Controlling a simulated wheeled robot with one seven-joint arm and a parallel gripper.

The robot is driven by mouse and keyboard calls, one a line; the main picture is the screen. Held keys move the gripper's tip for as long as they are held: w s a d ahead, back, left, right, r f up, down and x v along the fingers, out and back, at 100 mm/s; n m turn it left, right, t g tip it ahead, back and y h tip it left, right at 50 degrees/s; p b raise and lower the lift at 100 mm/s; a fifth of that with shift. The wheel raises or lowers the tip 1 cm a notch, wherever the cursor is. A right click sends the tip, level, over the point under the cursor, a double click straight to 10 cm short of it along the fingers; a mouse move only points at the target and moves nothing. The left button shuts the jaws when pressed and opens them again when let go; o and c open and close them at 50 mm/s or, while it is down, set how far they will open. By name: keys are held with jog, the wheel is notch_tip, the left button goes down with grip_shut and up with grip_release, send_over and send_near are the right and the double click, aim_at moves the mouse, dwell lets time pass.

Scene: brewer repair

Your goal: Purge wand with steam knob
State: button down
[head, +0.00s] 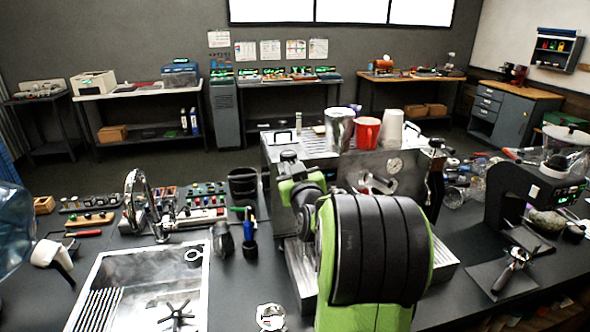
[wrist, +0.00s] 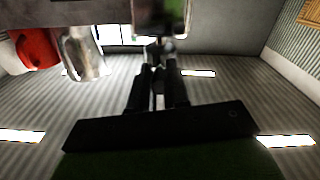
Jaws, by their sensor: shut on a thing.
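The steel espresso machine (head: 376,160) stands on the counter, its front partly hidden by my arm. My gripper (wrist: 158,72) shows in the wrist view, its two black fingers close together on a small grey part that looks like the steam knob (wrist: 160,48). The knob sits just below a dark, shiny panel of the machine (wrist: 158,14). In the head view my arm hides the gripper and the knob. I cannot make out the steam wand in either view.
A metal cup (head: 339,129), a red cup (head: 366,132) and a white cup (head: 392,127) stand on the machine. A sink (head: 146,256) is at the left, a black grinder (head: 518,195) at the right. Small tools crowd the counter beside the sink.

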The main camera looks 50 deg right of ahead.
dwell(0.3)
jog(key=c, duration=1.1)
grip_release()
jog(key=b+v, duration=0.4)
jog(key=v, duration=1.2)
jog(key=shift+b, duration=0.4)
jog(key=shift+w, duration=0.2)
